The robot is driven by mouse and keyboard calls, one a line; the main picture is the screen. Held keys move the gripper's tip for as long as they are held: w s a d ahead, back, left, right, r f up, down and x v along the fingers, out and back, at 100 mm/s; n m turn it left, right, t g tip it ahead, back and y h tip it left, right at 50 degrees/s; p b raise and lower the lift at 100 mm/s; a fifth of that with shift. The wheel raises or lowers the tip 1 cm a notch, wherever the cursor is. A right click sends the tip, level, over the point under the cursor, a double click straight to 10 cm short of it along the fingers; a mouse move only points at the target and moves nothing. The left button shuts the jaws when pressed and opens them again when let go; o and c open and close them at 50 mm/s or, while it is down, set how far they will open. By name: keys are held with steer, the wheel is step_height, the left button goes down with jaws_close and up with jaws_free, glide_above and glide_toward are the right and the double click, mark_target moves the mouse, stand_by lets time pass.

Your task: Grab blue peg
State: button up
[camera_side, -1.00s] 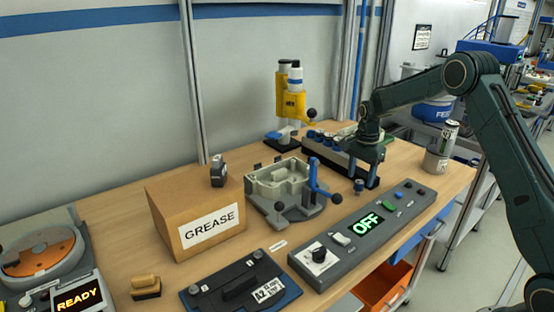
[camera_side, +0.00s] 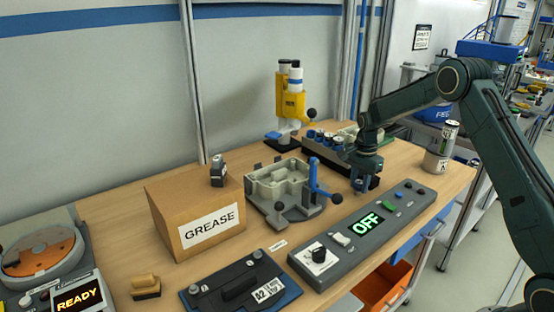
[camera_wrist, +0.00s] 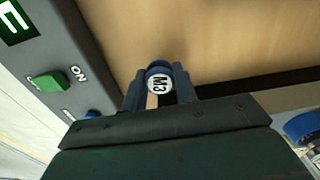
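The blue peg (camera_wrist: 158,82) has a round cap with a white top marked M3 in the wrist view. It stands between the two fingers of my gripper (camera_wrist: 160,84), one finger on each side. The fingers are very near the cap, but whether they press on it is unclear. In the side view my gripper (camera_side: 360,182) is low over the table, behind the control panel, and its fingers hide most of the peg.
The control panel (camera_side: 330,250) reading OFF lies just in front of my gripper. A black rack (camera_side: 318,160) with several blue-capped pegs is behind it. A grey fixture with a blue lever (camera_side: 313,178) stands to the left, and a can (camera_side: 441,148) to the right.

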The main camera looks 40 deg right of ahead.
mark_target(360, 181)
steer(key=c, duration=0.3)
step_height(360, 181, up, 20)
stand_by(0.8)
stand_by(0.5)
